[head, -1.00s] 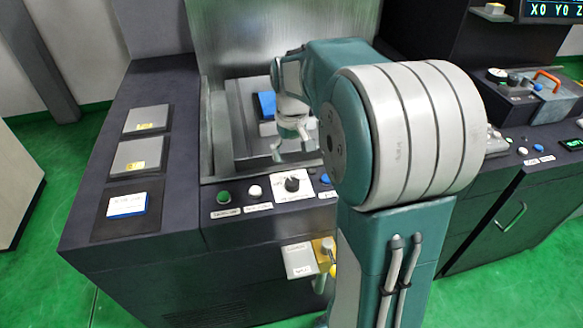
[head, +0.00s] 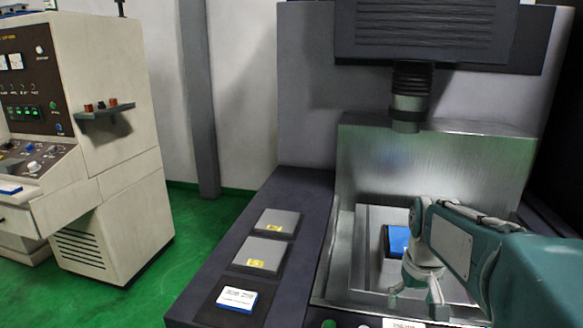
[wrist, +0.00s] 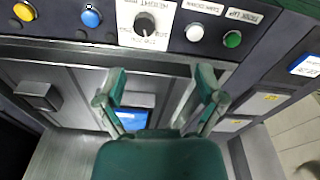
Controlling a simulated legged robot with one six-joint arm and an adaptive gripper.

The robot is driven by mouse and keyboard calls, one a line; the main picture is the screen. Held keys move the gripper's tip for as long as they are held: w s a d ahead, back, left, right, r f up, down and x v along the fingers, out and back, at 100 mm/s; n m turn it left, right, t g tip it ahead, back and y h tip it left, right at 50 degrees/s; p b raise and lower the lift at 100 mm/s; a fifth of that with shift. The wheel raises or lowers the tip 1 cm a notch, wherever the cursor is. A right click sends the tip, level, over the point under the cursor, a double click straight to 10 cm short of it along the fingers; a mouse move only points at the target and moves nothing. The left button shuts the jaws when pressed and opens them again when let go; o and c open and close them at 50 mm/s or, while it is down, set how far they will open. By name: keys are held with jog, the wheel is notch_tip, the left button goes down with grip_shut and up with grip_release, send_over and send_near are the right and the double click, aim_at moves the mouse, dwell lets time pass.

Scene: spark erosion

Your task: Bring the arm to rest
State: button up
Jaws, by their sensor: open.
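My gripper (head: 418,298) is open and empty, with its fingers hanging down at the front of the machine's metal work tank. In the wrist view my gripper (wrist: 162,92) shows two spread green fingers with nothing between their tips. A blue-topped block (head: 397,240) sits on the tank's raised metal bed (head: 369,227), just behind my gripper and partly hidden by my wrist. The block also shows in the wrist view (wrist: 133,118), beyond the fingers.
Two grey plates (head: 277,222) (head: 258,254) and a blue-and-white box (head: 238,298) lie on the dark left ledge. A panel with buttons and a knob (wrist: 145,23) runs along the tank's front. A machine head (head: 408,105) hangs above. A beige cabinet (head: 100,180) stands left.

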jog(key=s+a+t, duration=0.2)
jog(key=s+a, duration=0.2)
jog(key=s, duration=0.4)
jog(key=s+a+r+t, duration=0.1)
jog(key=s+a+t, duration=0.1)
jog(key=s+a, duration=0.3)
jog(key=s, duration=0.3)
jog(key=shift+r+n, duration=0.15)
jog(key=shift+n, duration=0.15)
